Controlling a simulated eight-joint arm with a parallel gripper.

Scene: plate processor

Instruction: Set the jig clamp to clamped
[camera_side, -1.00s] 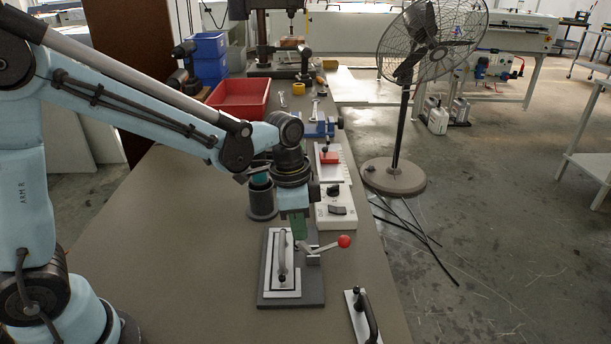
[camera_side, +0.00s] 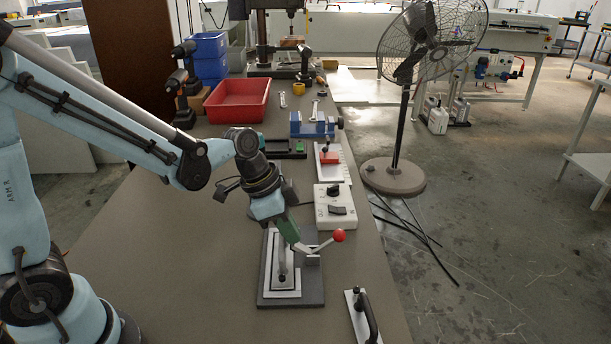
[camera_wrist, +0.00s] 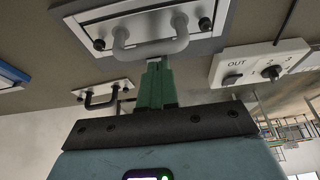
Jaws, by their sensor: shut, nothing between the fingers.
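The jig (camera_side: 314,292) is a dark grey base with a white plate (camera_side: 285,293) and a grey bar handle (camera_side: 282,262) on it; it also shows in the wrist view (camera_wrist: 222,20). At its right side is the clamp's metal lever (camera_side: 322,245) with a red ball knob (camera_side: 338,235). The lever slopes up to the right from a grey block. My gripper (camera_side: 297,245) is tilted, with its green fingers shut and empty, low by the lever's inner end. I cannot tell whether they touch it. In the wrist view my gripper (camera_wrist: 155,65) overlaps the bar handle; the lever is not visible there.
A white control box (camera_side: 335,208) with a knob and switch stands behind the jig. A white plate with a black handle (camera_side: 368,312) lies at the front right. A blue vise (camera_side: 313,125) and red bin (camera_side: 238,100) stand farther back. The bench left of the jig is clear.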

